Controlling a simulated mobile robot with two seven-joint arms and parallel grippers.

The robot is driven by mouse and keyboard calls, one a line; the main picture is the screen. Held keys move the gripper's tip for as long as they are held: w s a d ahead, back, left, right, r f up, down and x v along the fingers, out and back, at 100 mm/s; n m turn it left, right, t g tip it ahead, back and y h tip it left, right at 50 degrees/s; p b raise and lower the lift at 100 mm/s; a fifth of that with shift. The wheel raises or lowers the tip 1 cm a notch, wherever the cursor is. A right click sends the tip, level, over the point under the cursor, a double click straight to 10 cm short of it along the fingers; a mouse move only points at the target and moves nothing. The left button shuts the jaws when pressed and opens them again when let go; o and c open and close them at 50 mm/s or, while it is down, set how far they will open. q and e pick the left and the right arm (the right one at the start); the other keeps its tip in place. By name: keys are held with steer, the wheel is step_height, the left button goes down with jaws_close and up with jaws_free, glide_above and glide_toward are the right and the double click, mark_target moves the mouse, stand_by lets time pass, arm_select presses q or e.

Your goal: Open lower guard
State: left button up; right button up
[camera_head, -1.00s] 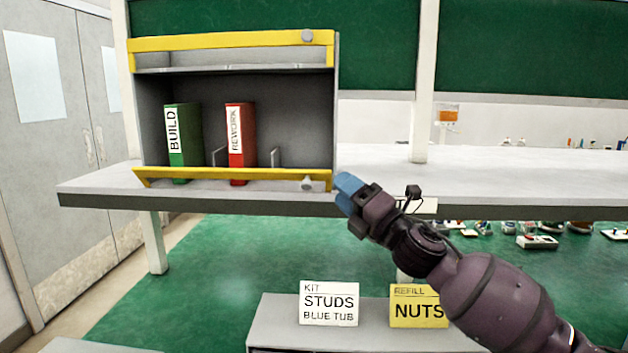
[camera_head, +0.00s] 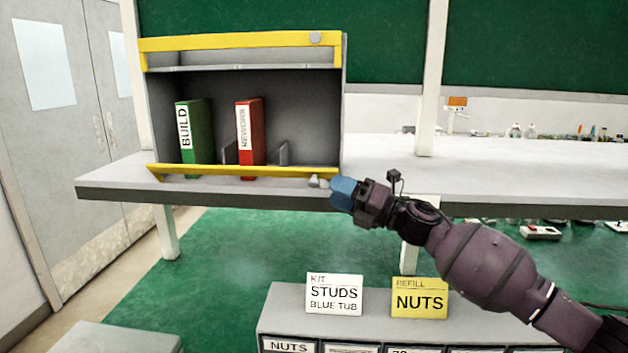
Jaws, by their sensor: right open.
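The lower guard (camera_head: 245,171) is a yellow bar along the bottom front of the grey shelf cabinet (camera_head: 342,110). A small pale knob (camera_head: 316,182) sits near its right end. My right gripper (camera_head: 342,191) has blue fingertips and is open, just right of the knob. The fingertips are very close to the knob; I cannot tell whether they touch it. My left gripper is not in view.
An upper yellow guard (camera_head: 230,42) with a knob spans the cabinet top. A green BUILD binder (camera_head: 196,138) and a red REWORK binder (camera_head: 251,138) stand inside. A labelled rack (camera_head: 290,318) stands below.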

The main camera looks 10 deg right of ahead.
mark_target(314, 178)
steer(key=shift+p+x, duration=0.35)
steer(key=shift+x, duration=2.75)
steer(key=shift+c, duration=0.3)
jaws_close()
